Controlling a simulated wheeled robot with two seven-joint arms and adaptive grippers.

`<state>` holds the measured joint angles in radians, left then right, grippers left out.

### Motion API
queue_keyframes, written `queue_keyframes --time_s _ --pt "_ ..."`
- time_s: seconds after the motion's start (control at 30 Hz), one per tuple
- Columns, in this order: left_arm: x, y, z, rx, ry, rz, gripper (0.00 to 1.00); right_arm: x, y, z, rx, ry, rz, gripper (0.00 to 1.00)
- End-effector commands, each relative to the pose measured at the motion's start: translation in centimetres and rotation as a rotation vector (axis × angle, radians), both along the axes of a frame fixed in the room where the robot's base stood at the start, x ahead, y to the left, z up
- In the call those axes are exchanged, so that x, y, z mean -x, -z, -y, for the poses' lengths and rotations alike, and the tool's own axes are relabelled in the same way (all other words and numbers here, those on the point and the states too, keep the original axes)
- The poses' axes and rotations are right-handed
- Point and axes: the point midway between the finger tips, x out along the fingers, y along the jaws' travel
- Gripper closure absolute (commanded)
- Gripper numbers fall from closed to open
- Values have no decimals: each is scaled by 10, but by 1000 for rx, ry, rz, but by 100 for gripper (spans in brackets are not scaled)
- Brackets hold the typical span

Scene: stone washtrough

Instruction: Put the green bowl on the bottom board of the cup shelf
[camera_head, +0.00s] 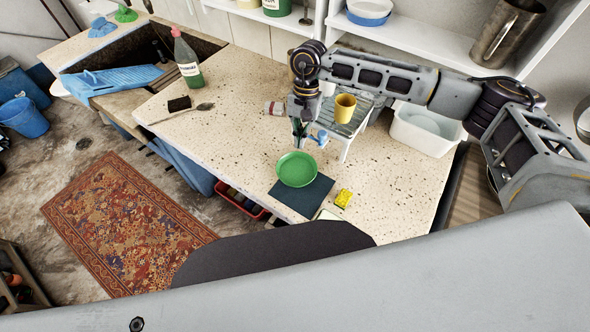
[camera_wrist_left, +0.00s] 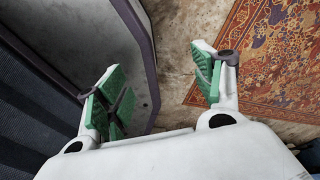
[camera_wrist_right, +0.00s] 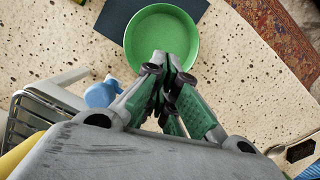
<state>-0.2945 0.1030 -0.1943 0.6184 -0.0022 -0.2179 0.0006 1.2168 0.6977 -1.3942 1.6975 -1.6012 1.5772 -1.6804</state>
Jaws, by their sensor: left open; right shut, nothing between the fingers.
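The green bowl (camera_head: 296,169) sits upright on a dark mat (camera_head: 314,196) on the speckled counter. It also shows in the right wrist view (camera_wrist_right: 162,35). The cup shelf (camera_head: 346,131) is a small white slatted rack behind and right of the bowl, and its frame shows at the left in the right wrist view (camera_wrist_right: 38,112). Its bottom board is mostly hidden. My right gripper (camera_head: 299,143) is shut and empty, just behind the bowl; its fingertips overlap the bowl's rim in the right wrist view, and contact cannot be told. My left gripper (camera_wrist_left: 156,62) is open and empty, over the floor.
A yellow cup (camera_head: 345,107) stands on the rack; a blue item (camera_head: 321,137) is at its front left. A yellow sponge (camera_head: 343,198) lies right of the mat.

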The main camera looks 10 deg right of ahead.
Motion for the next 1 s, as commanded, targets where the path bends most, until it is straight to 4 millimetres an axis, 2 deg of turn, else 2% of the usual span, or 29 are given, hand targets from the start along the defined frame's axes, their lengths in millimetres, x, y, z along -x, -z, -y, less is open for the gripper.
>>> queue_keyframes --time_s 0.37,0.67,1.0 --pt "-1 -3 0 0 0 1 33 4 15 -2 0 1 -2 100" --pt "-2 -10 5 5 -1 2 33 12 50 -6 1 0 -3 100" --pt "-1 -17 20 22 -1 0 33 21 94 -11 0 1 -2 100"
